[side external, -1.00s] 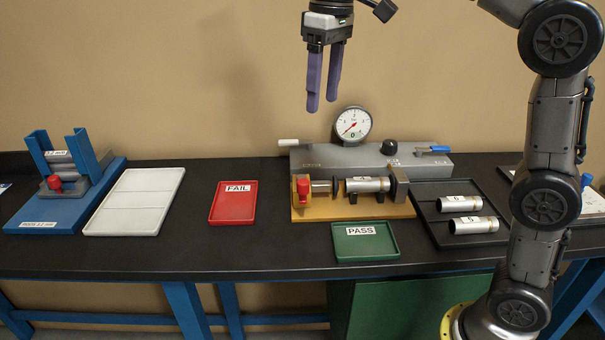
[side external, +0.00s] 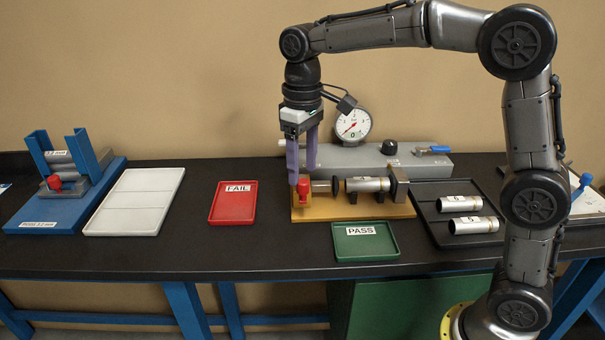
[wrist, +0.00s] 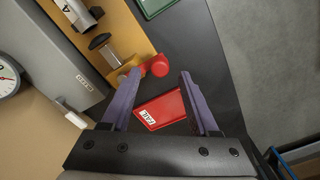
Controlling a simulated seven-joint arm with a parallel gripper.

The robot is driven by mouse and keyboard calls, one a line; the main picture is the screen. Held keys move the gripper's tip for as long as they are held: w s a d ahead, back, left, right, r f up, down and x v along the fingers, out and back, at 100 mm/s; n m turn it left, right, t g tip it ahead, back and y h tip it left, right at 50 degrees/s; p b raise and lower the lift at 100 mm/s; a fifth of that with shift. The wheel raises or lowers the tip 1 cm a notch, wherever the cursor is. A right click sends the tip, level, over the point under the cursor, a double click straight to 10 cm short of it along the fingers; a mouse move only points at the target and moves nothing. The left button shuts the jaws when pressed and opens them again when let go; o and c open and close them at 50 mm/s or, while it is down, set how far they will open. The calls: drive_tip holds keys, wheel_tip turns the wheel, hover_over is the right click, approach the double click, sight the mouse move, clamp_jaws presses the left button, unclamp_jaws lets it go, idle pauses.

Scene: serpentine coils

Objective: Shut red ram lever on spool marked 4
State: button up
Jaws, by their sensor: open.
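The spool (side external: 367,184) is a silver cylinder lying in the test fixture against the right end block. Its label looks like a 4 in the wrist view (wrist: 68,8), but is small. The ram's dark disc (side external: 335,186) faces the spool's left end with a small gap between them. The red ram lever (side external: 305,181) is at the fixture's left end, partly hidden by a finger; its round red knob shows in the wrist view (wrist: 160,66). My gripper (side external: 302,180) points down at the lever, its purple fingers open, with the knob between the fingertips in the wrist view.
The gauge (side external: 352,125) and grey manifold (side external: 345,157) with a blue handle stand behind. The red FAIL tray (side external: 233,207) is left, the green PASS tray (side external: 365,247) in front. A black tray (side external: 430,211) holds two more spools at right. Table between FAIL tray and fixture is bare.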

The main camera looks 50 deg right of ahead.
sight(302, 182)
drive_tip(key=shift+f, duration=1.2)
clamp_jaws()
idle(0.6)
